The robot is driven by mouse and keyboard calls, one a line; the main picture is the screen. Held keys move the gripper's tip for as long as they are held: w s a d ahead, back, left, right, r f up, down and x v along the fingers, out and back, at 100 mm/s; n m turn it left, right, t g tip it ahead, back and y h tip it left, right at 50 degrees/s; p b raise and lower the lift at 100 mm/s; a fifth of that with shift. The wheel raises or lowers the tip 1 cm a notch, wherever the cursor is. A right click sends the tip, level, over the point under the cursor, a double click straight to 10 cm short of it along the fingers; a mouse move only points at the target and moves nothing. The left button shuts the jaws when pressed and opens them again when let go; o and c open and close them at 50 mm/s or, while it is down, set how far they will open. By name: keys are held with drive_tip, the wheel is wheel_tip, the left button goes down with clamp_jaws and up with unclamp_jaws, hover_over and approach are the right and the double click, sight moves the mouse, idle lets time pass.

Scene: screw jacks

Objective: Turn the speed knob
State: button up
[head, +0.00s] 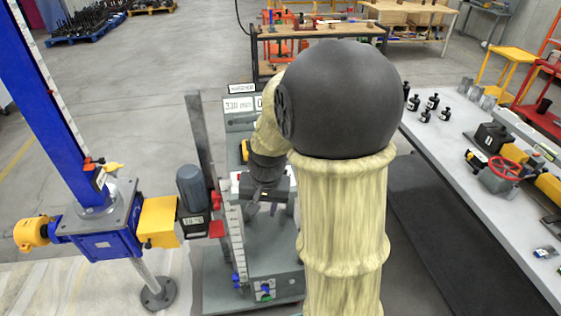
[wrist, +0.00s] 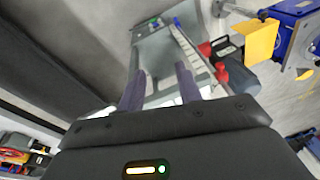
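The screw jack test stand (head: 225,288) is left of centre in the head view, with a grey base, an upright column and a white scale (head: 237,240). Small green and blue controls (head: 265,291) sit on its front; they also show at the top of the wrist view (wrist: 153,23). I cannot tell which part is the speed knob. A panel with a "330 mm" display (head: 239,104) stands behind, partly hidden by my arm. My gripper (head: 272,208) is above the base. In the wrist view its two fingers (wrist: 161,72) are apart with nothing held between them.
A blue screw jack (head: 103,235) with a yellow guard (head: 159,221) and a grey motor (head: 194,188) stands left. A red part (head: 217,229) juts beside the scale. A long workbench (head: 450,160) with a red handwheel (head: 503,168) is right.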

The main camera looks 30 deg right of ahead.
drive_tip(key=w+d+r+m+y+p, duration=0.2)
drive_tip(key=w+d+r+m+p, duration=0.2)
drive_tip(key=w+d+m, duration=0.3)
drive_tip(key=w+d+r+m+y+p, duration=0.2)
drive_tip(key=w+d+r+m+p, duration=0.2)
drive_tip(key=w+d+m, duration=0.4)
drive_tip(key=w+d+p, duration=0.1)
drive_tip(key=w+d, duration=0.1)
drive_tip(key=d, duration=0.3)
drive_tip(key=shift+d+r+m+g, duration=0.25)
drive_tip(key=shift+d+m+g, duration=0.05)
drive_tip(key=shift+d, duration=0.1)
drive_tip(key=shift+w+f, duration=0.1)
drive_tip(key=shift+w, duration=0.05)
drive_tip(key=p+x, duration=0.6)
drive_tip(key=x, duration=1.1)
clamp_jaws()
